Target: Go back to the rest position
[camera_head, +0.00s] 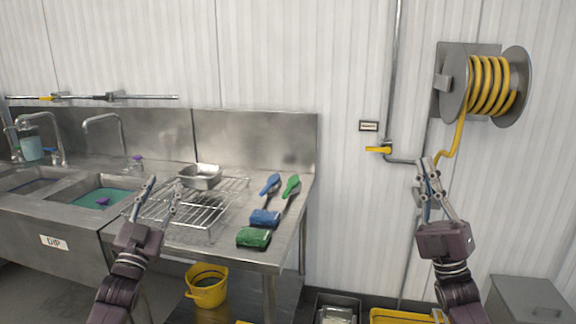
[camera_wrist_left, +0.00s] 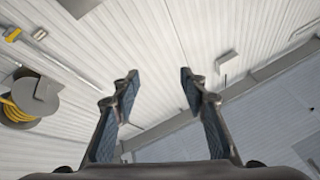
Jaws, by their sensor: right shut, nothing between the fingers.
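My left gripper (camera_head: 163,187) is raised with its fingers pointing up, in front of the wire rack on the steel counter. In the left wrist view my left gripper (camera_wrist_left: 158,75) has its fingers spread apart, with nothing between them and the wall and ceiling beyond. My right gripper (camera_head: 428,163) is raised at the right, with its fingers pointing up and close together. It holds nothing and stands in front of the white wall, below the hose reel.
The steel counter (camera_head: 240,253) bears a wire rack (camera_head: 205,211), a metal pan (camera_head: 200,176), and blue and green brushes (camera_head: 267,218). Sinks (camera_head: 72,196) are at left. A yellow bucket (camera_head: 207,290) sits below. A hose reel (camera_head: 480,85) hangs on the wall. Bins (camera_head: 530,300) stand low at right.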

